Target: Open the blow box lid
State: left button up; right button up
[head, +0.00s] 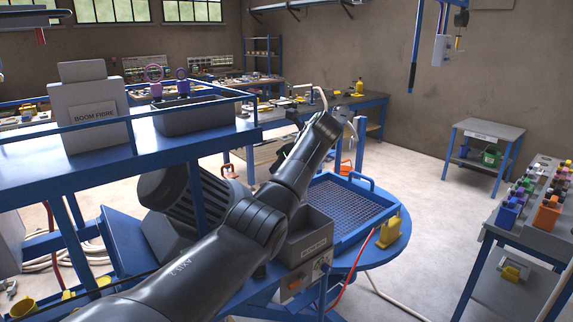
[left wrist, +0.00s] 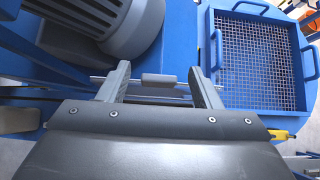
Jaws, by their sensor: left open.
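My left gripper (left wrist: 160,70) is open in the left wrist view, with its two grey fingers apart. A short grey bar (left wrist: 162,81) on a thin rod shows between the fingers; I cannot tell whether they touch it. In the head view my left arm reaches across the blue machine, and its fingers cannot be made out clearly. A grey open-looking box (head: 310,238) with a small label sits beside the arm. I cannot tell which part is the blow box lid. My right gripper is not in view.
A blue mesh tray (head: 345,207) lies to the right on the round blue table; it also shows in the left wrist view (left wrist: 262,60). A dark ribbed motor (head: 165,188) is left of the arm. A yellow item (head: 390,232) stands at the table's edge.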

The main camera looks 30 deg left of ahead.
pick_arm(q)
jog(key=b+v, duration=0.5)
jog(key=v, duration=1.2)
jog(key=shift+d+r, duration=0.15)
